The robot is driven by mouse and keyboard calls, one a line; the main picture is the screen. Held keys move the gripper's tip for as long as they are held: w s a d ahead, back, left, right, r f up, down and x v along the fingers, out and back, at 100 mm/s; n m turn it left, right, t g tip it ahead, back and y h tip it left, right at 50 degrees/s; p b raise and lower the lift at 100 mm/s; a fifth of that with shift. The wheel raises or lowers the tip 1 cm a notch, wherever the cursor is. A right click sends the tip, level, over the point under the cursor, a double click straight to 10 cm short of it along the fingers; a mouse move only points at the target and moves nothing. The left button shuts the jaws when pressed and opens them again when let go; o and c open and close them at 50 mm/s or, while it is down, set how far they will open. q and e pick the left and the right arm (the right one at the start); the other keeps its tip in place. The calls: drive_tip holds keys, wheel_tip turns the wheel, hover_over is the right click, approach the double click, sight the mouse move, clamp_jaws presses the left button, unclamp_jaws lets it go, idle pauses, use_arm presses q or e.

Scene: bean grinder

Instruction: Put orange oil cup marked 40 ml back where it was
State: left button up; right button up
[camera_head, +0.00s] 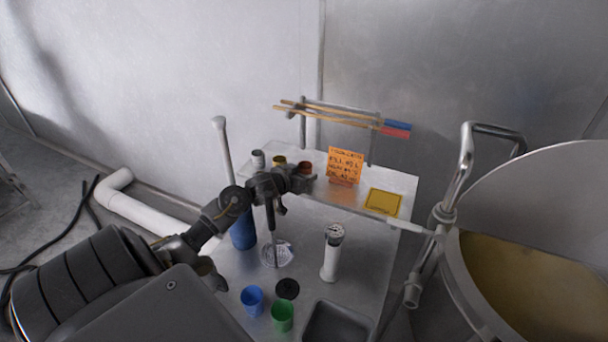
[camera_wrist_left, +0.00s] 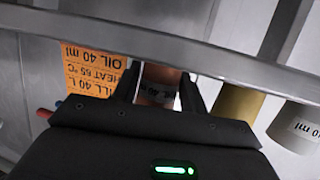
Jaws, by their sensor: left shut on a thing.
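The orange oil cup (camera_head: 305,167) shows just beyond my left gripper (camera_head: 300,182) in the head view, level with the shelf top at the back of the table. In the left wrist view the orange cup (camera_wrist_left: 158,88), with a dark-printed 40 ml label, stands between the two fingers of my left gripper (camera_wrist_left: 160,92). The gripper is shut on it. Its lower part is hidden by the gripper body in the wrist view. Whether its base touches the shelf (camera_head: 350,203) cannot be told. My right gripper is not in view.
A yellow cup (camera_head: 279,160) and a pale cup (camera_head: 258,157) stand left of the orange cup. An orange card (camera_head: 345,163) and yellow tray (camera_head: 384,202) are to its right. Below are a white cylinder (camera_head: 332,255), blue cup (camera_head: 252,299) and green cup (camera_head: 282,316).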

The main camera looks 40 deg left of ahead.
use_arm(q)
drive_tip(key=o, duration=1)
drive_tip(key=shift+f, duration=0.1)
drive_tip(key=shift+s+r, duration=0.1)
drive_tip(key=shift+r, duration=0.1)
drive_tip(key=v, duration=0.7)
drive_tip(key=shift+s+b, duration=0.15)
drive_tip(key=shift+b, duration=0.25)
drive_tip(key=shift+r, duration=0.1)
